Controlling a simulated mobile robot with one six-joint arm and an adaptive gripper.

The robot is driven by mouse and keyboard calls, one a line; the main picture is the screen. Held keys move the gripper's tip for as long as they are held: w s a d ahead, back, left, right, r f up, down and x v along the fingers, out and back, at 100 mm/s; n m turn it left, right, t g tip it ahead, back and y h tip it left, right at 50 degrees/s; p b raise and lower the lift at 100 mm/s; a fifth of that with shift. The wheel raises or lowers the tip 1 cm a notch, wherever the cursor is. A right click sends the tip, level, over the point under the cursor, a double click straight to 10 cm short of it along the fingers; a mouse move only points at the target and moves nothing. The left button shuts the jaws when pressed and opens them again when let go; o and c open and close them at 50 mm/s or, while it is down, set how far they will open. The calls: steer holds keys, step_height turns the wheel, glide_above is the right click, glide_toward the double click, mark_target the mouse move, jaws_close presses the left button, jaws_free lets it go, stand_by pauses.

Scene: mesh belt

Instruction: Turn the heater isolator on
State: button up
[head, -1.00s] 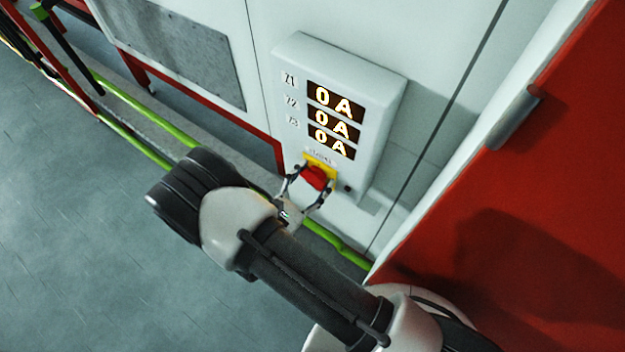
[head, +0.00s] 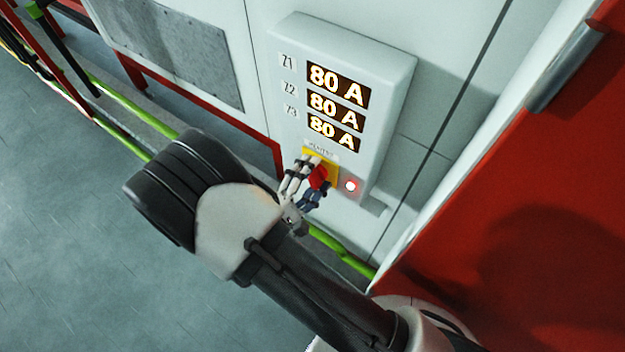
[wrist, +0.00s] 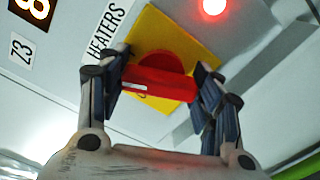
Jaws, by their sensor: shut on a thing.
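The heater isolator is a red rotary handle (wrist: 160,78) on a yellow plate (wrist: 178,38), below the HEATERS label (wrist: 106,32). In the head view the red handle (head: 318,178) is at the bottom of the white panel box (head: 385,85), partly hidden by my fingers. My gripper (head: 308,182) is shut on the handle, one finger at each end of it in the wrist view (wrist: 160,90). A lamp (head: 351,186) beside the plate glows red. The Z1, Z2 and Z3 displays (head: 336,105) each read 80 A.
A red door or panel (head: 520,190) with a metal handle (head: 568,65) stands to the right. A green pipe (head: 340,248) runs low along the wall. Grey floor (head: 70,230) is open at the left.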

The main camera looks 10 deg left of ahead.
steer(key=shift+m+b, duration=1.9)
steer(key=shift+m, duration=0.3)
steer(key=o, duration=1.1)
steer(key=shift+c, duration=0.2)
steer(key=v, duration=1.2)
steer(key=shift+a, duration=0.1)
